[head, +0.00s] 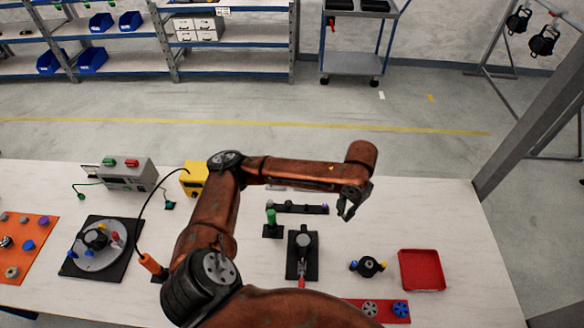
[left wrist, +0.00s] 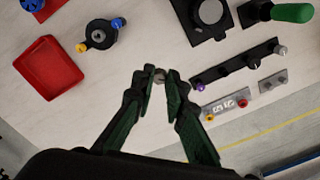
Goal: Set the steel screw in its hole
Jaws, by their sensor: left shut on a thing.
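My left gripper (head: 346,208) reaches over the table from the left and points down. In the left wrist view its fingertips (left wrist: 158,78) are closed on a small grey round piece, which looks like the steel screw (left wrist: 159,74). A black rail (head: 297,208) lies left of the gripper in the head view. In the left wrist view the rail (left wrist: 238,66) carries a purple knob (left wrist: 199,86) at one end and a grey piece (left wrist: 279,50) at the other. I cannot tell which hole is the screw's. My right gripper is not in view.
A red tray (head: 422,270) and a black hub with yellow and blue knobs (head: 369,266) stand to the front right. A black fixture (head: 302,250) and a green-handled clamp (head: 271,218) stand near the rail. The table right of the gripper is clear.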

